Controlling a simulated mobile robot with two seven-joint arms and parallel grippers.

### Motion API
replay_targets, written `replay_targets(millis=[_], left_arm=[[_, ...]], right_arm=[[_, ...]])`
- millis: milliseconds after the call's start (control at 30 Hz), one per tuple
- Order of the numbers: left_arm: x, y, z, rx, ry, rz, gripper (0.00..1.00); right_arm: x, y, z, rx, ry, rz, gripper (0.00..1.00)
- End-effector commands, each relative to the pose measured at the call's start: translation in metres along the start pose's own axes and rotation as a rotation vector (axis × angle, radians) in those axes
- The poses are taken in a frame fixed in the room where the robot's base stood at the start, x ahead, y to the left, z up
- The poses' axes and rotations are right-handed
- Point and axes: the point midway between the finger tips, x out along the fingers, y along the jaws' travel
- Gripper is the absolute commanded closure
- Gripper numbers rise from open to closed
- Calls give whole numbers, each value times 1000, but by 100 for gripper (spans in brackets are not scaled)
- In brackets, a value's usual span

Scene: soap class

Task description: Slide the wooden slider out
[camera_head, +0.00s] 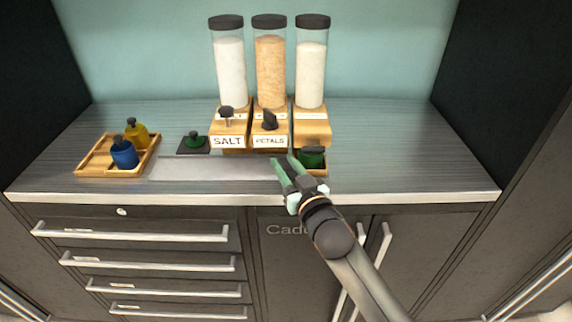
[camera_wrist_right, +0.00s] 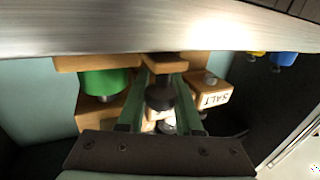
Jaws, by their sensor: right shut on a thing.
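A row of wooden dispensers stands on the counter. The one labelled PETALS (camera_head: 270,139) has a dark knob on its front. My right gripper (camera_head: 284,161) reaches in from the lower right to the low front of this dispenser. The head view does not show the slider clearly behind the fingers. My left gripper is not in view.
A green jar (camera_head: 312,156) on wood stands close right of the fingers. The SALT dispenser (camera_head: 228,141) is left of PETALS. A wooden tray (camera_head: 98,170) holds a blue and a yellow bottle. A green-topped item sits on a dark pad (camera_head: 183,148). The right counter is clear.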

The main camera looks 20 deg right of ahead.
Motion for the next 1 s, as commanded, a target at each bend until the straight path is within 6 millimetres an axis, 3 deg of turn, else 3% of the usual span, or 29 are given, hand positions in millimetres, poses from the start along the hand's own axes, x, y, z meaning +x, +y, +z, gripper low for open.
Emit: replay_targets(millis=[133,1000], left_arm=[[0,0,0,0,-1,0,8],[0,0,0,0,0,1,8]], right_arm=[[0,0,0,0,0,0,100],[0,0,0,0,-1,0,100]])
